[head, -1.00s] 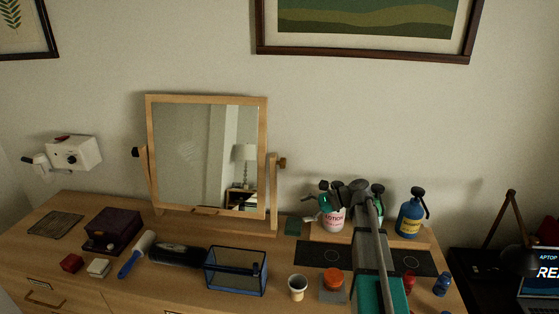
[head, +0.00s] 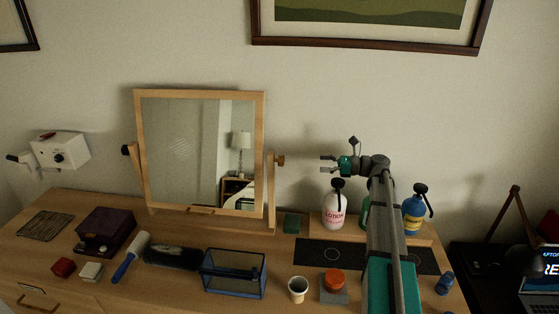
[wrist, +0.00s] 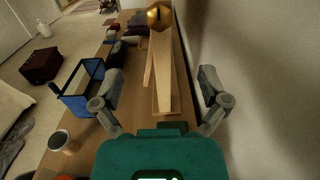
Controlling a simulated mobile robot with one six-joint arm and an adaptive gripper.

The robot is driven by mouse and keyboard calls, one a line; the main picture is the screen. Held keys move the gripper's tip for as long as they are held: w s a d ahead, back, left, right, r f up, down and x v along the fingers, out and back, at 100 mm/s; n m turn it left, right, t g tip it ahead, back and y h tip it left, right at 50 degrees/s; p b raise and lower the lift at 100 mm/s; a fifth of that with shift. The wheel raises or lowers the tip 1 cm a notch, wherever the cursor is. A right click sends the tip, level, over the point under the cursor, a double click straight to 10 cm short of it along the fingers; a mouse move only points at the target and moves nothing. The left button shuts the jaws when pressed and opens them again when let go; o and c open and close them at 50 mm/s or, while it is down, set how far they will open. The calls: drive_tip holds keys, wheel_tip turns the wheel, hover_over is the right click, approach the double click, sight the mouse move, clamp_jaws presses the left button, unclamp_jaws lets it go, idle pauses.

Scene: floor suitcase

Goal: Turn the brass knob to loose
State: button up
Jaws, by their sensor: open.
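The brass knob (head: 280,160) sticks out from the top of the right post of the wooden-framed tilting mirror (head: 199,92). In the wrist view the brass knob (wrist: 159,16) is at the top centre, with a dark slot on its face, beyond the fingertips. My gripper (head: 323,165) is to the right of the knob at nearly its height, pointing left, with a clear gap between them. In the wrist view my gripper (wrist: 160,76) has its fingers spread wide, with nothing between them but the view of the post. Nothing hides the knob.
A lotion bottle (head: 334,212) stands below my gripper, with a blue pump bottle (head: 413,217) to the right. A blue glass-sided box (head: 235,286), a cup (head: 298,286) and an orange-lidded jar (head: 334,279) are in front. The wall (wrist: 262,80) is close on the right in the wrist view.

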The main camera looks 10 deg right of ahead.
sight(282, 161)
drive_tip(key=shift+a, duration=0.2)
drive_tip(key=x, duration=1.3)
drive_tip(key=shift+w+a, duration=0.1)
drive_tip(key=shift+a, duration=0.25)
drive_tip(key=c, duration=1.2)
